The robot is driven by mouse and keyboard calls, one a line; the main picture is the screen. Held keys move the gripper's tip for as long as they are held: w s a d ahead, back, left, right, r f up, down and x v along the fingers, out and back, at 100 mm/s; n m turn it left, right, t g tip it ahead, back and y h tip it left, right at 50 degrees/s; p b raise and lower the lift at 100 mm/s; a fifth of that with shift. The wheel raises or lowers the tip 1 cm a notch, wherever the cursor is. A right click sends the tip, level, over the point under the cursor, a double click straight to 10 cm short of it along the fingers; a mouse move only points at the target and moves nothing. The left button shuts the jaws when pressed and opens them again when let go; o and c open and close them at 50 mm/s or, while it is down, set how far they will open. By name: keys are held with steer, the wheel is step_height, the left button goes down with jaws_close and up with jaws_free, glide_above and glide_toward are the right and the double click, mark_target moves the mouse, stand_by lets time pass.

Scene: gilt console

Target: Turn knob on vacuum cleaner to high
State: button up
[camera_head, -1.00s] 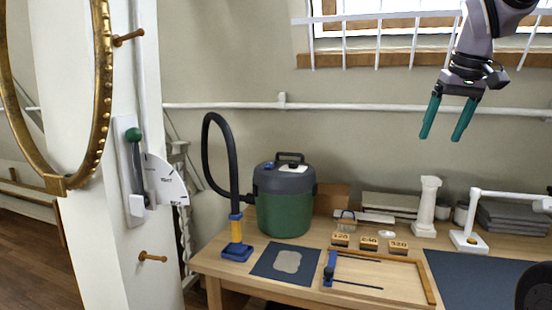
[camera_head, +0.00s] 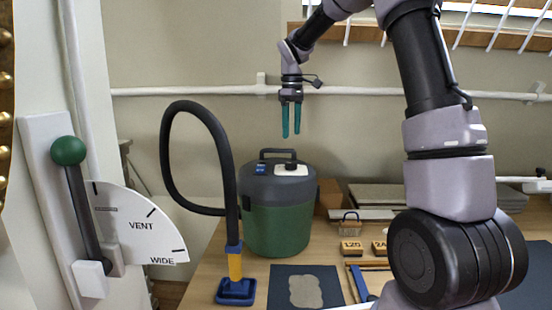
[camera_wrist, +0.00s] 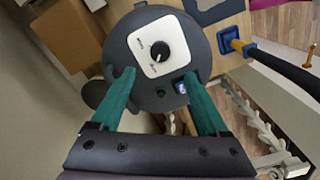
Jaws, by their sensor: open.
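The vacuum cleaner (camera_head: 277,228) stands on the table, with a green drum and a dark grey lid. Its black hose arches to the left, down to a blue and yellow nozzle. On the lid is a white plate (camera_wrist: 172,55) with a dark round knob (camera_wrist: 159,51); the plate's small printed marks are too small to read. In the head view the knob (camera_head: 291,166) shows small beside the lid's handle. My gripper (camera_head: 291,137) is open and empty, pointing down above the lid. In the wrist view its green fingers (camera_wrist: 158,88) lie either side of the lid, apart from the knob.
A blue switch (camera_wrist: 180,87) sits on the lid near the knob. The lid's black handle (camera_head: 278,153) rises behind. A wall lever (camera_head: 68,151) with a green ball and a VENT scale is at left. Small wooden blocks (camera_head: 351,247) and a dark mat (camera_head: 290,275) lie on the table.

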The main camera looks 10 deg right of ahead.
mark_target(291, 163)
step_height(291, 163, down, 10)
steer(key=shift+f, duration=0.25)
stand_by(0.3)
jaws_close()
